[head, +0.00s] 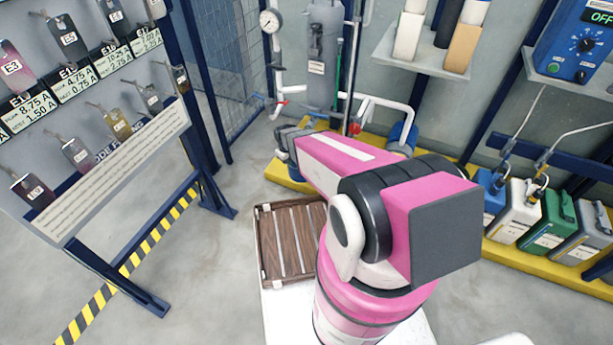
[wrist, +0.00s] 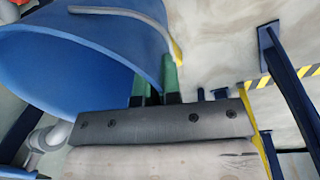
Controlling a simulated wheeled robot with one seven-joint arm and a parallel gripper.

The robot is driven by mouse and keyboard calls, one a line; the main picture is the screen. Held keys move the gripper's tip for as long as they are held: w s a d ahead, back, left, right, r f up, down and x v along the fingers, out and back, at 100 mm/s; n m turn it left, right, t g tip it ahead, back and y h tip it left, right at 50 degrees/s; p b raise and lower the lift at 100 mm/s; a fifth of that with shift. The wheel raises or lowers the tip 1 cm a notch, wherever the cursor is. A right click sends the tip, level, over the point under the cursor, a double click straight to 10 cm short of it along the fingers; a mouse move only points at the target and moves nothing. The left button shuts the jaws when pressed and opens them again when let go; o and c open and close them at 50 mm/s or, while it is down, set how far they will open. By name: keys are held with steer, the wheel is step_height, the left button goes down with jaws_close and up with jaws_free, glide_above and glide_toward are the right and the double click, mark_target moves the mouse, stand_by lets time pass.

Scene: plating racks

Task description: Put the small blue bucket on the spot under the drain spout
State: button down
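The small blue bucket (wrist: 85,65) fills the upper left of the wrist view, its open mouth and grey handle showing. My gripper's green fingers (wrist: 157,88) stand close together with the bucket's wall between them, one inside the rim and one outside. In the head view my gripper (head: 288,138) is at the far end of my pink arm, over the left end of the yellow platform, and mostly hides the bucket. A white pipe with a red valve handle (head: 282,103) comes down just above it. The spot under the spout is hidden.
The yellow platform (head: 290,183) has a low edge. Another blue container (head: 402,137) stands farther right on it, below a white pipe. Several coloured canisters (head: 520,212) line the right side.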

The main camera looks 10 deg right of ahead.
step_height(320, 180, down, 3)
steer(key=shift+r, duration=0.2)
steer(key=w+d+f, duration=0.4)
steer(key=w+f, duration=0.6)
steer(key=shift+d+f, duration=0.3)
steer(key=shift+f, duration=0.15)
steer(key=c, duration=1.3)
jaws_free()
